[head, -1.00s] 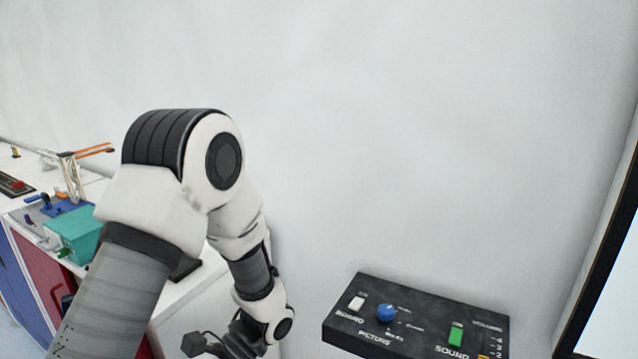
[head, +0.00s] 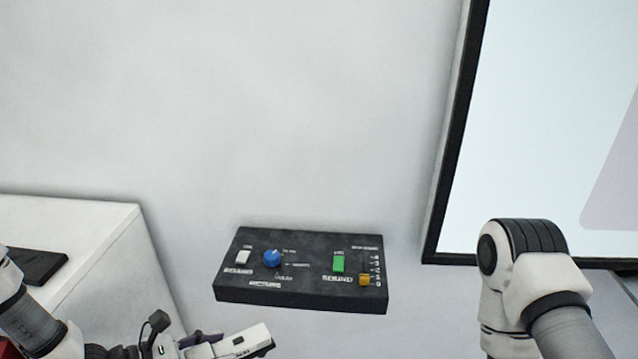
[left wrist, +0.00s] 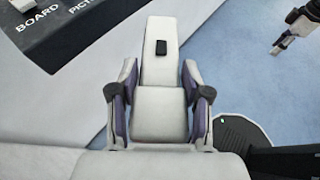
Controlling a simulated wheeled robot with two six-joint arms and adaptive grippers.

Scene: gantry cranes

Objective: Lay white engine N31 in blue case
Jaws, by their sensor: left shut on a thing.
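A white engine (left wrist: 160,110) with a small black rectangle on top is between the fingers of my left gripper (left wrist: 159,75) in the left wrist view. The gripper is shut on it. In the head view the engine (head: 243,342) juts to the right from my left gripper (head: 196,346) at the bottom edge, held in front of a black control panel. It bears small dark lettering, too small to read. The blue case is not in view. My right gripper appears small at the upper right of the left wrist view (left wrist: 283,42); its jaws cannot be made out.
The black control panel (head: 300,296) has a white switch, blue knob, green switch and yellow slider. A white counter (head: 75,225) with a dark flat item (head: 35,265) stands at left. A black-framed screen (head: 540,120) is on the wall at right.

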